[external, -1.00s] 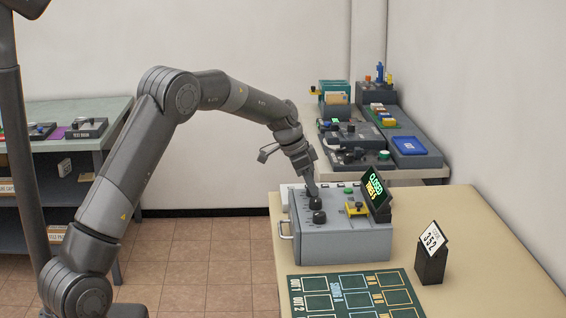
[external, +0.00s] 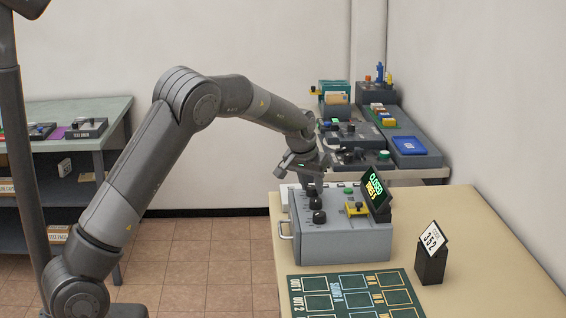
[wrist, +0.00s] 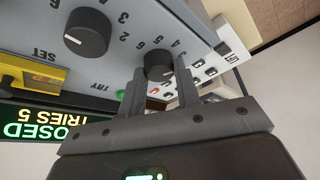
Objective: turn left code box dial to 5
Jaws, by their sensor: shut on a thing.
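The grey code box (external: 345,243) stands on the tan table with a column of black dials on its top. My gripper (external: 309,183) points down at the farthest dial (external: 311,191) in the external view. In the wrist view, my gripper (wrist: 160,77) has one finger on each side of this dial (wrist: 159,66) and is shut on it. Numbers ring the dial, partly hidden by the fingers; its setting cannot be read. The neighbouring dial (wrist: 87,34) is free, with numbers around it. The lit sign (external: 375,190) reads CLOSED, TRIES 5.
On the box are a green TRY button (external: 348,190) and a yellow SET part (external: 356,208). A green mat (external: 350,296) lies in front, and a black stand with a number card (external: 432,262) stands to the right. Other devices fill the table behind.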

